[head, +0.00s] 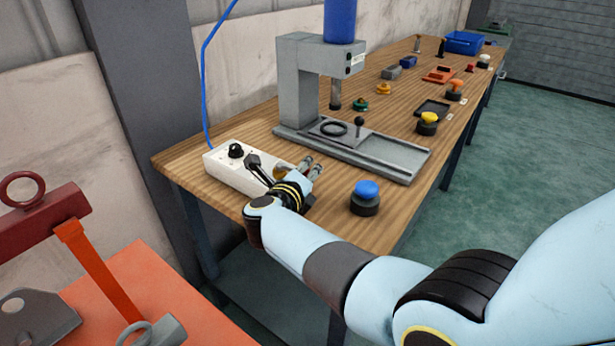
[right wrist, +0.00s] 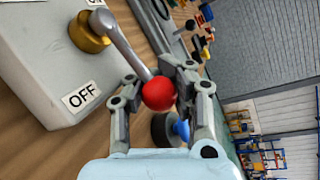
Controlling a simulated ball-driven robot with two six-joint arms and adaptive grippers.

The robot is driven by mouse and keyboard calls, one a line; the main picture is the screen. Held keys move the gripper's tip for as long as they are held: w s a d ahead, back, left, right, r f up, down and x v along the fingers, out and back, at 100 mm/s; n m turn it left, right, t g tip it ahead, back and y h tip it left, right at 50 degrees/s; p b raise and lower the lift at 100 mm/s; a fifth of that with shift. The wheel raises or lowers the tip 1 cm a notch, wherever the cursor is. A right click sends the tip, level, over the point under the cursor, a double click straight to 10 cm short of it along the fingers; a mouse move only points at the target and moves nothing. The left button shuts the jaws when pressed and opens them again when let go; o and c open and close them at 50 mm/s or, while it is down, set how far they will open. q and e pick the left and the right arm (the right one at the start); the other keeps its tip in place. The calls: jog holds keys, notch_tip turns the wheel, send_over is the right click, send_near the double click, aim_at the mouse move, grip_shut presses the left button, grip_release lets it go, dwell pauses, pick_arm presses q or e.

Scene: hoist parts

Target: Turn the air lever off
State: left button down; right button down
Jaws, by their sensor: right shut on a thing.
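The air lever (right wrist: 124,48) is a grey metal rod on a brass hub, with a red ball knob (right wrist: 158,93) at its end. It sits on the side of a pale box, between an OFF label (right wrist: 82,97) and a partly cut-off ON label (right wrist: 96,3). The lever points outward, between the two labels. My right gripper (right wrist: 160,80) is shut on the red knob, with a finger on each side. In the head view, my right gripper (head: 311,167) is at the near end of the white box (head: 222,172) and hides the lever. My left gripper is not in view.
A blue push button (head: 367,190) stands on the wooden bench right of my gripper. A grey press (head: 300,85) with a flat base stands behind it. Several small parts and a blue bin (head: 464,42) lie farther along. An orange surface (head: 165,275) with red hoist parts is at lower left.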

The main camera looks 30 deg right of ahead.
jog(key=shift+s+a+m+g+h+b, duration=0.1)
jog(key=shift+a+m+g+h+b, duration=0.2)
jog(key=shift+a+m+g+b, duration=0.15)
jog(key=shift+s+f, duration=0.1)
jog(key=shift+f, duration=0.1)
jog(key=c, duration=1.9)
grip_release()
jog(key=o, duration=0.7)
jog(key=shift+s+a+r, duration=0.45)
jog(key=shift+a, duration=0.15)
jog(key=shift+c, duration=0.2)
jog(key=shift+w+d+f, duration=0.15)
jog(key=shift+w+d, duration=0.05)
jog(key=shift+d, duration=0.1)
